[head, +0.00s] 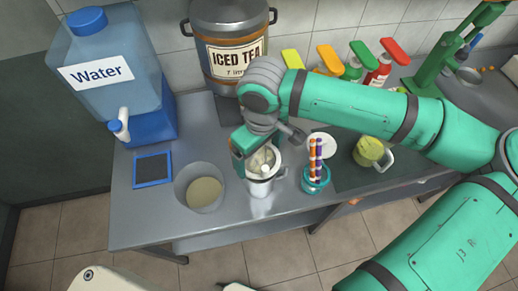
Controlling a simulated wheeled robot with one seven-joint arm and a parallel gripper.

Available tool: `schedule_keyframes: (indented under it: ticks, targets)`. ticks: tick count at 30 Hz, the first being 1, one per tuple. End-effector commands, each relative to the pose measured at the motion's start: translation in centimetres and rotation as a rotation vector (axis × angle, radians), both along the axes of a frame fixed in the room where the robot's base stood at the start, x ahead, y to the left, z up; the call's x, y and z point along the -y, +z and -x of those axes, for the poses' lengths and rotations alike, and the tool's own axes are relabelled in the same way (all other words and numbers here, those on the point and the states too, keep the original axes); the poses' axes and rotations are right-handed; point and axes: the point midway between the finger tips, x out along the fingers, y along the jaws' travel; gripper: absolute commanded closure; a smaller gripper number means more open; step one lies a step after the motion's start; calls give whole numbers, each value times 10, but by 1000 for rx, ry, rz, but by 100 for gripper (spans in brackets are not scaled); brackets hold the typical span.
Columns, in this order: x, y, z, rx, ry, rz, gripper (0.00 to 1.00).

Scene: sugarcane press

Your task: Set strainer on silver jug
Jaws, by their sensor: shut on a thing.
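The silver jug (259,189) stands on the grey metal counter near its front edge, left of the teal cup. A pale strainer (265,159) shows at the jug's mouth, partly covered by my wrist and gripper. My gripper (243,158) comes down from above at the jug's upper left rim, shut on the strainer. I cannot tell whether the strainer rests on the rim or hangs just above it. The fingertips are mostly hidden.
A grey bowl (201,195) stands left of the jug. A teal cup (316,181) with coloured straws stands to the right, near a yellow-green mug (369,151). A water dispenser (113,70) and an iced tea urn (234,45) stand behind. Bare counter (152,220) shows at front left.

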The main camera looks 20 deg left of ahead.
Motion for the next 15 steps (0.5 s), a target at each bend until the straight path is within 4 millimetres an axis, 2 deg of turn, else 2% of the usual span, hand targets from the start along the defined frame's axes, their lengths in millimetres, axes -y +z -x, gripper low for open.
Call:
schedule_keyframes:
  ticks: [15]
  targets:
    - [-1, -33, 0, -1, 2, 0, 34]
